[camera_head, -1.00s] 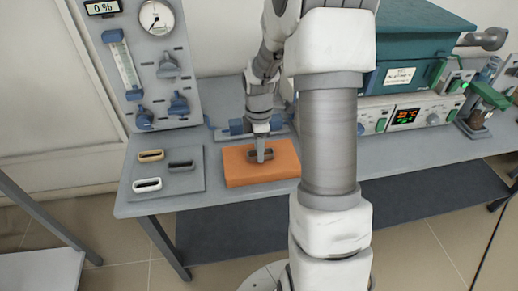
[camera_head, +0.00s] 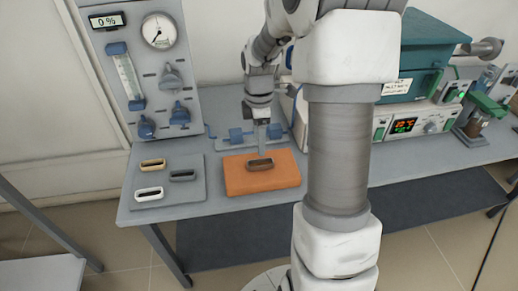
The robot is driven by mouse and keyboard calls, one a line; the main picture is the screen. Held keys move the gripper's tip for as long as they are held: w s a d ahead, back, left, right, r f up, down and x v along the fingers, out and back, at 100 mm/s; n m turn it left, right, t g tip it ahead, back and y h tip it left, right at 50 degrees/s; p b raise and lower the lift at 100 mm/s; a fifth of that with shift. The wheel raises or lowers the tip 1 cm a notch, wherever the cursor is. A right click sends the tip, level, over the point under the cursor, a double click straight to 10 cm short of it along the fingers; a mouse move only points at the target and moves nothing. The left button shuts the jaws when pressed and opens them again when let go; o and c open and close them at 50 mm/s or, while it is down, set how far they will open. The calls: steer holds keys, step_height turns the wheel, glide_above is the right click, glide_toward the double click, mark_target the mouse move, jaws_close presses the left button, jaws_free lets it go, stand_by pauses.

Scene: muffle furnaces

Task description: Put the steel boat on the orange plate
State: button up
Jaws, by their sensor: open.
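A dark, brownish metallic boat (camera_head: 260,165) with a long oval opening lies on the orange plate (camera_head: 238,185), near its back middle. It looks like the steel boat, tinted by the orange around it. My gripper (camera_head: 262,151) is open and points down just behind and above this boat. The boat seems free of the fingers. The gap between the fingers is hard to make out from this side.
A grey mat (camera_head: 180,196) left of the plate holds a tan boat (camera_head: 153,165), a dark grey boat (camera_head: 182,175) and a white boat (camera_head: 149,194). A gauge panel (camera_head: 150,75) stands behind. A furnace (camera_head: 418,60) is at right, partly behind my arm.

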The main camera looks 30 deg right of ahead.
steer(key=shift+r+p, duration=0.3)
steer(key=shift+r, duration=1.7)
steer(key=s+a+r+m+t+p, duration=0.2)
steer(key=s+a+r+m+p, duration=0.2)
steer(key=s+r, duration=0.5)
steer(key=s+a+r+m+t+p, duration=0.3)
steer(key=s+a+r+m+p, duration=0.1)
steer(key=s+a+r+m, duration=0.4)
step_height(320, 180, up, 5)
steer(key=s+m, duration=0.2)
steer(key=shift+f+m+t, duration=0.2)
steer(key=shift+m+t, duration=0.1)
steer(key=shift+m, duration=0.1)
steer(key=shift+s, duration=0.1)
steer(key=c, duration=0.3)
